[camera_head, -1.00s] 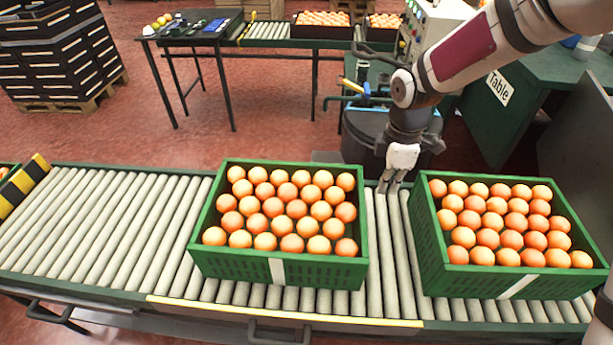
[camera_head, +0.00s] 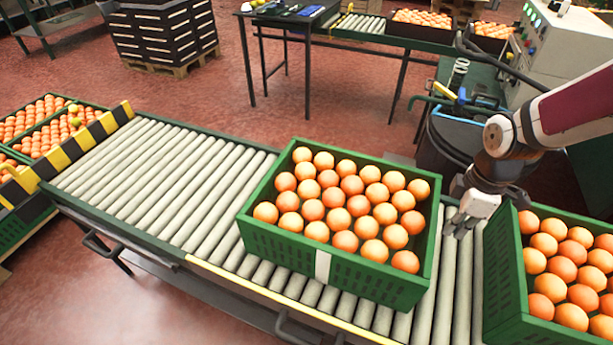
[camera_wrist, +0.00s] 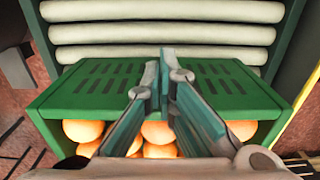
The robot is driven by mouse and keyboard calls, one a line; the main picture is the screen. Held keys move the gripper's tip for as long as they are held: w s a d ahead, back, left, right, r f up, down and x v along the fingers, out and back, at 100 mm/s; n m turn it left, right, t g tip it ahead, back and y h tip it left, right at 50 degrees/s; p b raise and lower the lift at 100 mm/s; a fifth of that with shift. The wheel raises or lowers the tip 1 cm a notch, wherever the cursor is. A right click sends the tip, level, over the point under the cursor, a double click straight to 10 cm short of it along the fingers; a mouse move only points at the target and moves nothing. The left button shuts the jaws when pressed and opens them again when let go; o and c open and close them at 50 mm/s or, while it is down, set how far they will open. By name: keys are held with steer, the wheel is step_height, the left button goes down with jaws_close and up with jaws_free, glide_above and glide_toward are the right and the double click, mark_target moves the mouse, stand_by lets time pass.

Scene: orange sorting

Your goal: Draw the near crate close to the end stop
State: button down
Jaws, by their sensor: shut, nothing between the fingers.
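The near crate (camera_head: 384,281) is a green slotted crate full of oranges in the middle of the roller conveyor. The end stop (camera_head: 77,147) is a yellow-and-black striped bar across the conveyor's left end, with bare rollers between them. My gripper (camera_head: 461,232) is shut and empty, pointing down in the gap just right of this crate. In the wrist view the closed fingers (camera_wrist: 164,80) overlap a green slotted crate wall (camera_wrist: 100,88), which appears to be this crate's right side. I cannot tell whether they touch it.
A second green crate (camera_head: 507,297) of oranges stands on the rollers right of my gripper, with a narrow gap between the crates. More orange-filled crates (camera_head: 77,103) lie beyond the end stop. The rollers (camera_head: 165,180) left of the near crate are clear.

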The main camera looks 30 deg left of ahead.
mark_target(269, 177)
steer(key=s+a+f+b, duration=0.1)
steer(key=s+a, duration=0.2)
steer(key=a, duration=1.2)
steer(key=s+a+f+b, duration=0.1)
steer(key=s+a+b, duration=0.1)
steer(key=a, duration=1.3)
steer(key=s+a+f+b, duration=0.1)
steer(key=s+a, duration=0.3)
steer(key=a, duration=1.1)
steer(key=shift+b, duration=0.35)
steer(key=shift+s, duration=0.1)
steer(key=shift+w+d, duration=0.25)
steer(key=shift+d, duration=0.9)
steer(key=shift+r+p, duration=3.45)
steer(key=shift+r, duration=2.6)
